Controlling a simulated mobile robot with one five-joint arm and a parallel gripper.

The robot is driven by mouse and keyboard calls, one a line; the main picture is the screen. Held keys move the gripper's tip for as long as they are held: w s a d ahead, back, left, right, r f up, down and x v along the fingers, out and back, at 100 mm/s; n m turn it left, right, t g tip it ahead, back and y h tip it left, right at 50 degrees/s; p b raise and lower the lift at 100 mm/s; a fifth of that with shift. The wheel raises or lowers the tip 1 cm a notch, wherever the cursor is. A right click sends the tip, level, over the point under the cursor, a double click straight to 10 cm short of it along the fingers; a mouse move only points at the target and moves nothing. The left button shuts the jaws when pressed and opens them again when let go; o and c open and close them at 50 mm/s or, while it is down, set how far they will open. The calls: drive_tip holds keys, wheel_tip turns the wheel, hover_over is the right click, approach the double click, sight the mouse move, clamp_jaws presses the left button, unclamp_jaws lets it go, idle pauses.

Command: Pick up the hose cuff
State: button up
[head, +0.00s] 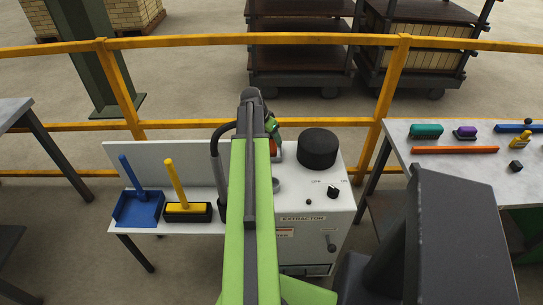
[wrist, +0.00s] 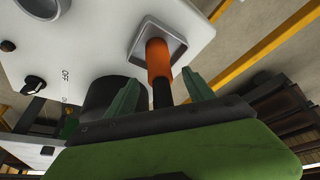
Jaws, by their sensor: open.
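The hose cuff (wrist: 158,62) is an orange cylinder in the wrist view, with its far end at a grey square socket (wrist: 142,34) on the white extractor cabinet. A black length runs from its near end down towards my gripper. My gripper (wrist: 162,78) is open, with one green finger on each side of the cuff's line. I cannot tell how far the fingers reach along the cuff. In the head view a bit of the orange cuff (head: 273,147) shows beside my arm, just below my gripper (head: 272,126); the rest is hidden.
The extractor cabinet (head: 312,205) carries a black round cap (head: 317,149) and a knob (head: 333,191). A blue dustpan (head: 138,209) and a yellow-handled brush (head: 187,211) lie to the left. A table with tools (head: 450,170) stands right. A yellow rail (head: 180,125) runs behind.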

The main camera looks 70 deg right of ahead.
sight(274, 143)
drive_tip(key=b+x, duration=0.5)
drive_tip(key=shift+f, duration=0.2)
drive_tip(key=shift+r, duration=0.2)
clamp_jaws()
